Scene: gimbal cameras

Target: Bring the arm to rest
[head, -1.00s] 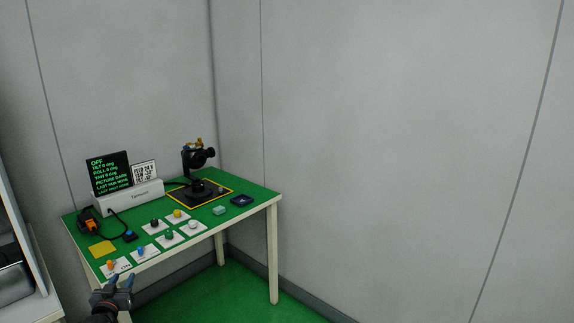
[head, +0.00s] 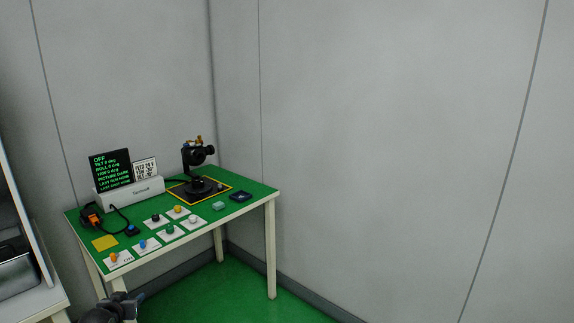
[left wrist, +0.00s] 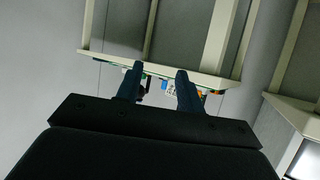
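My left gripper (head: 128,298) is low at the bottom edge of the head view, in front of the green-topped table (head: 250,196) and below its near edge. In the left wrist view my left gripper (left wrist: 157,80) has its two dark fingers spread apart with nothing held between them. The table's pale edge (left wrist: 150,62) and small items on it show beyond the fingertips. Most of the left arm is out of the head view. My right gripper is in neither view.

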